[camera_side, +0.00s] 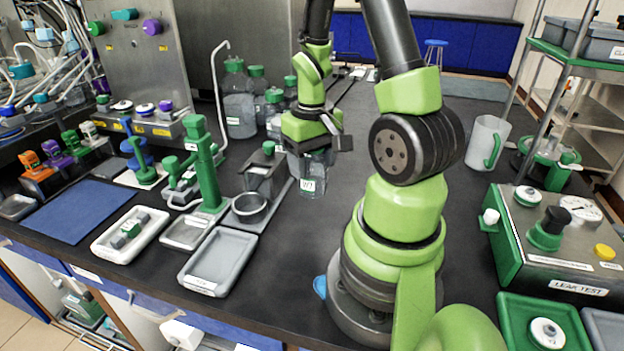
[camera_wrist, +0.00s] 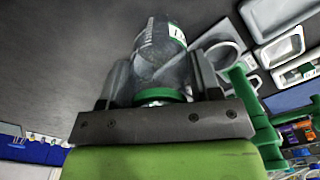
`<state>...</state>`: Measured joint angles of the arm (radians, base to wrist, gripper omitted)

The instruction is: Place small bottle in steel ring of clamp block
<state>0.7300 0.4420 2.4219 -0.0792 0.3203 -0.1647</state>
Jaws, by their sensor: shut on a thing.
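The small bottle (camera_side: 313,181) is clear with a white label marked in green. My gripper (camera_side: 318,150) is shut on it and holds it upright, cap end toward the palm. In the wrist view the bottle (camera_wrist: 158,48) sits between the two fingers of my gripper (camera_wrist: 160,78), with its green cap near the palm. The steel ring (camera_side: 250,205) lies to the left of the bottle, on the grey clamp block (camera_side: 236,222).
A green post (camera_side: 207,165) stands just left of the ring. A grey hopper-like holder (camera_side: 264,172) stands behind it. Grey tray (camera_side: 218,262) and white tray (camera_side: 130,233) lie in front and left. Larger green-capped bottles (camera_side: 238,105) stand behind. Bench to the bottle's right is clear up to my arm.

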